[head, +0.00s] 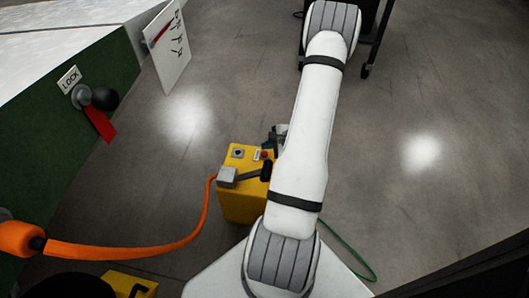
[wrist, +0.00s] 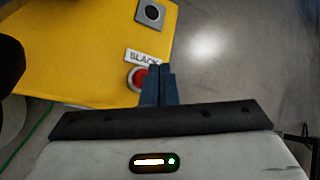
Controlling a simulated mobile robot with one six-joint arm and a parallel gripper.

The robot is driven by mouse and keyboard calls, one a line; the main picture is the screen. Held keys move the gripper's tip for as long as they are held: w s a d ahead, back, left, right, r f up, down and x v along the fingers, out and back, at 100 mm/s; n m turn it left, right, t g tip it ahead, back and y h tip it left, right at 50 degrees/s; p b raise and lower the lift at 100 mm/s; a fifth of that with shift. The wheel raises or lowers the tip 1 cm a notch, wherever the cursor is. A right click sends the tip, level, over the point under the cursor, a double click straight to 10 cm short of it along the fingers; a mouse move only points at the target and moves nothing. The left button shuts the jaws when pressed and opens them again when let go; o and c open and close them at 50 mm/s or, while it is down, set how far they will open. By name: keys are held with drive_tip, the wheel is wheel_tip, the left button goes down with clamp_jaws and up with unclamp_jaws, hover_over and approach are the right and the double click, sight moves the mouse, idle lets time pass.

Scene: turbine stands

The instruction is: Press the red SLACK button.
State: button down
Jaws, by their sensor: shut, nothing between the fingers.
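The red SLACK button (wrist: 136,78) sits in a pale ring on the top of a yellow box (wrist: 85,45), beside a white SLACK label (wrist: 143,57). In the head view the button (head: 264,154) is a small red spot on the yellow box (head: 243,205), close to my arm. My gripper (wrist: 158,70) is shut and empty, its blue fingers together. In the wrist view the fingertips overlap the button's right side and the label's edge. I cannot tell whether they touch the button. In the head view my gripper (head: 270,138) is mostly hidden behind my arm.
A second button in a grey square (wrist: 150,12) is on the same box. An orange hose (head: 150,248) runs left from the box, and a green cable (head: 350,262) lies at right. A green stand (head: 50,150) with a LOCK lever is at left. Floor on the right is clear.

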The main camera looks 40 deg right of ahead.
sight(267, 154)
drive_tip(key=shift+r+p, duration=0.75)
drive_tip(key=shift+r, duration=1.15)
